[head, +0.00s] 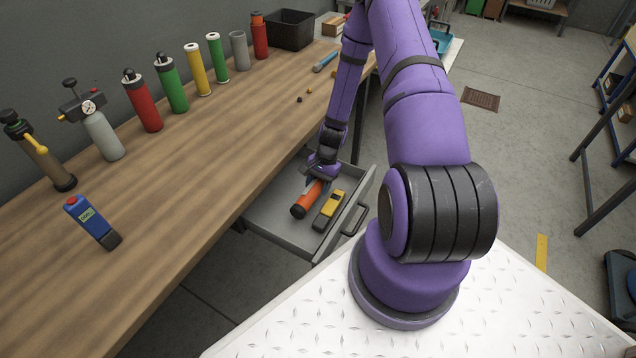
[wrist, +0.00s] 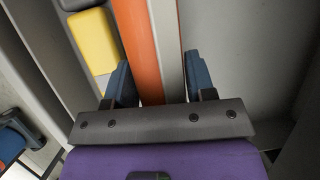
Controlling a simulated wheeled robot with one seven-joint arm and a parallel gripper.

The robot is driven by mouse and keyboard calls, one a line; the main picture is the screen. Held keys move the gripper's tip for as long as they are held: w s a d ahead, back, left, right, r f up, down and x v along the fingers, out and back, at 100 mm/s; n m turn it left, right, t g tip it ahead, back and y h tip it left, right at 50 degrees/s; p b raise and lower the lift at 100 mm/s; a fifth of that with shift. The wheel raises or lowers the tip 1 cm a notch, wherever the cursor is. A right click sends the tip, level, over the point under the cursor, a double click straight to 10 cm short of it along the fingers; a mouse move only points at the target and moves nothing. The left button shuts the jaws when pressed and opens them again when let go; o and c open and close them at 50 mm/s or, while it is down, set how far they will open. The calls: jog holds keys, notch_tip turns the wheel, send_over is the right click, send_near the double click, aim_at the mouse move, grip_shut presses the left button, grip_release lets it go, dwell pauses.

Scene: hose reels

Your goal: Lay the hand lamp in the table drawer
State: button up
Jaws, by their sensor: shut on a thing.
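The hand lamp (head: 306,203), orange with a dark end, is inside the open table drawer (head: 272,212), low over or on its floor; I cannot tell if it touches the floor. My gripper (head: 319,180) is down in the drawer and shut on the lamp's far part. In the wrist view, the orange and grey lamp body (wrist: 142,40) runs between the two blue fingers of my gripper (wrist: 156,82). The lamp's end beyond my gripper is hidden in the head view.
A yellow and dark grey device (head: 329,209) lies in the drawer close beside the lamp. The drawer's left part is bare.

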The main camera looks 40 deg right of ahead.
jog(key=o, duration=1.1)
jog(key=v, duration=1)
jog(key=shift+d+r, duration=0.1)
jog(key=shift+r, duration=0.3)
jog(key=shift+w, duration=0.1)
